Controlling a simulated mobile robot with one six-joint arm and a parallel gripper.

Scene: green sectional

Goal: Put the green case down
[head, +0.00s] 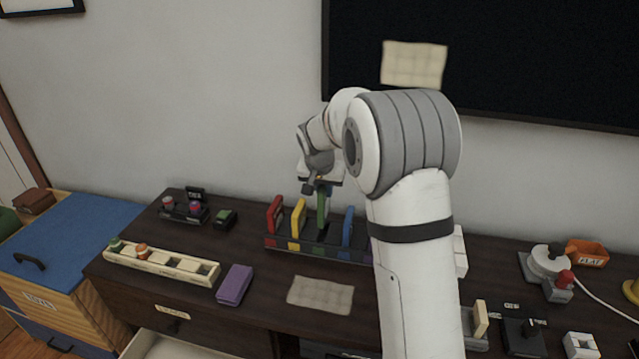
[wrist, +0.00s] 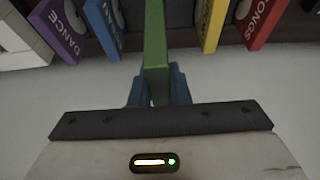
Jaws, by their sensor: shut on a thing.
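The green case (head: 321,211) stands upright between the yellow case (head: 297,224) and the blue case (head: 347,229) in the dark rack (head: 310,249) on the cabinet. My gripper (head: 320,186) is above the rack, shut on the top part of the green case. In the wrist view the green case (wrist: 155,45) runs up from between the blue fingers (wrist: 157,88). The blue case (wrist: 105,25) and the yellow case (wrist: 213,25) flank it with gaps. I cannot tell whether its lower edge touches the rack floor.
The red case (head: 274,219) is at the rack's left end; the purple case, marked DANCE (wrist: 58,28), is beyond the blue one. A purple box (head: 234,285) and a beige cloth (head: 320,294) lie in front. My arm hides part of the cabinet top on the right.

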